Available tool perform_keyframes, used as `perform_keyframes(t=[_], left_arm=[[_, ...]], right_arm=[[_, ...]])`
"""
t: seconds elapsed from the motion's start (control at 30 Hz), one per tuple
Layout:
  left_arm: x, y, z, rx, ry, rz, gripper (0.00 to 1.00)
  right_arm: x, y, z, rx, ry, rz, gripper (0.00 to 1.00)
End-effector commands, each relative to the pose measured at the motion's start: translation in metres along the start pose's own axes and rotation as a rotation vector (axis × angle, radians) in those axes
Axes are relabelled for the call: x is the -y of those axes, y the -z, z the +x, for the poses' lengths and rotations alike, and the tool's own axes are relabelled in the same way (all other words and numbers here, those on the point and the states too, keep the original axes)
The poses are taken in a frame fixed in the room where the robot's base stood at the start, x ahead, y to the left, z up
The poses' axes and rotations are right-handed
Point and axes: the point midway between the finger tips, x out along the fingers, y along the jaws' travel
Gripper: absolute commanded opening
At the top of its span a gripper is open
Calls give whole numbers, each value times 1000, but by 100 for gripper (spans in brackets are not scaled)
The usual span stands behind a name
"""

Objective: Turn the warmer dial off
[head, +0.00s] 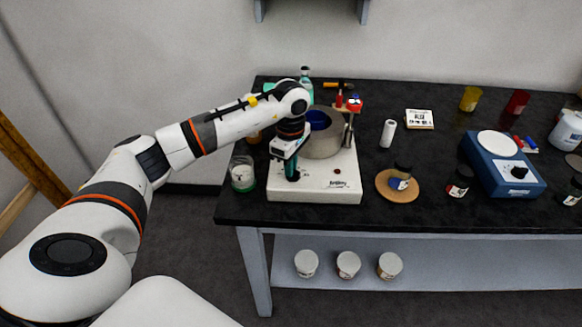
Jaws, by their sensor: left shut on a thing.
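The warmer is probably the white box-shaped unit (330,185) at the left end of the black bench, with a round grey pot (324,143) holding something blue. My left arm reaches in from the left. My left gripper (292,176) points down at the front left of the unit's top. It is shut on a small dark piece there that looks like the dial, mostly hidden by the fingers. I cannot tell the dial's setting. A small red spot (337,171) shows on the unit's top. My right gripper is out of view.
A glass jar (243,174) stands close left of the unit. A cork disc (385,187) with a small jar on it lies to the right. A blue device (502,168) with a white plate and black knob stands farther right. White-lidded tubs (348,264) sit on the lower shelf.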

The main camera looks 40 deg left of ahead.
Motion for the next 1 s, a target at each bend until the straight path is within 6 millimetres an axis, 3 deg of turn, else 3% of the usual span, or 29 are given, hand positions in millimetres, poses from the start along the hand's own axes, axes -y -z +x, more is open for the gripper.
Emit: perform_keyframes(t=[0.4, 0.97, 1.0], left_arm=[[-1, -1, -1, 2, 3, -192, 0], [-1, -1, -1, 2, 3, -221, 0], [-1, -1, -1, 2, 3, -221, 17]], right_arm=[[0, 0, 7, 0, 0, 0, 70], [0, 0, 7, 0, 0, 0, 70], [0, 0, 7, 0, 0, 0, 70]])
